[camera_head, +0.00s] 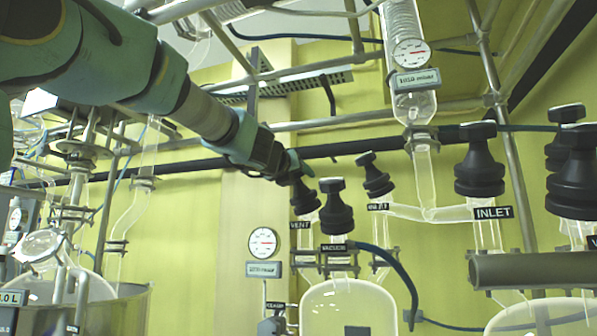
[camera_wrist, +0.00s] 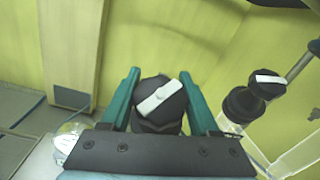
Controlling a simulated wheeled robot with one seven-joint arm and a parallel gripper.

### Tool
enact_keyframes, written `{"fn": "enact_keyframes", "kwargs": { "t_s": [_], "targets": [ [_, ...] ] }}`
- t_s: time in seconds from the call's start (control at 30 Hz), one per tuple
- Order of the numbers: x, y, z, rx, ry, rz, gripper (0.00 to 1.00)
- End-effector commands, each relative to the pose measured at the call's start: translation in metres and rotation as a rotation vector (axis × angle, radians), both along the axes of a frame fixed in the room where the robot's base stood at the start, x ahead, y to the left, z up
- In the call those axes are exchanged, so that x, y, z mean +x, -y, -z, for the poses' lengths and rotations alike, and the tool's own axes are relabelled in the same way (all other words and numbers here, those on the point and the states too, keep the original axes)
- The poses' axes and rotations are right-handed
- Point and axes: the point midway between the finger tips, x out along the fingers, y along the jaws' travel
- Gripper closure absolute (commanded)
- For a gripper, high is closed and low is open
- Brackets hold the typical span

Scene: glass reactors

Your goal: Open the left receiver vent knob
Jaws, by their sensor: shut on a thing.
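The black vent knob (camera_head: 304,198) stands above the VENT label (camera_head: 300,226), at the left of the middle group of valves in the head view. My gripper (camera_head: 293,165) reaches it from the upper left and is shut on its top. In the wrist view, the knob (camera_wrist: 150,90) sits between the two teal fingers of my gripper (camera_wrist: 159,76). A white bar (camera_wrist: 158,98) on the knob's top lies diagonally, from lower left to upper right. The fingers hide part of the knob's top in the head view.
The black vacuum knob (camera_head: 336,208) stands close to the right of the vent knob. Another black knob (camera_head: 375,175) and the large inlet knob (camera_head: 479,162) are further right. A dark horizontal pipe (camera_head: 200,165) and metal frame bars run behind my arm.

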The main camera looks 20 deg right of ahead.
Motion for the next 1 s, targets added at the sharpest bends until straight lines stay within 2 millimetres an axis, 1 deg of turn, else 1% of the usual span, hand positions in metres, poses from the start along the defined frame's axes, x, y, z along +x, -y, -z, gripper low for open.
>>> {"fn": "enact_keyframes", "kwargs": {
  "t_s": [0.63, 0.83, 1.0],
  "targets": [
    [0.0025, -0.0019, -0.0012, -0.02, -0.07, -0.119, 0.94],
    [0.0038, -0.0038, -0.0027, -0.037, -0.124, -0.211, 0.94],
    [0.0058, -0.0066, -0.0015, -0.059, -0.201, -0.346, 0.94]
  ]
}}
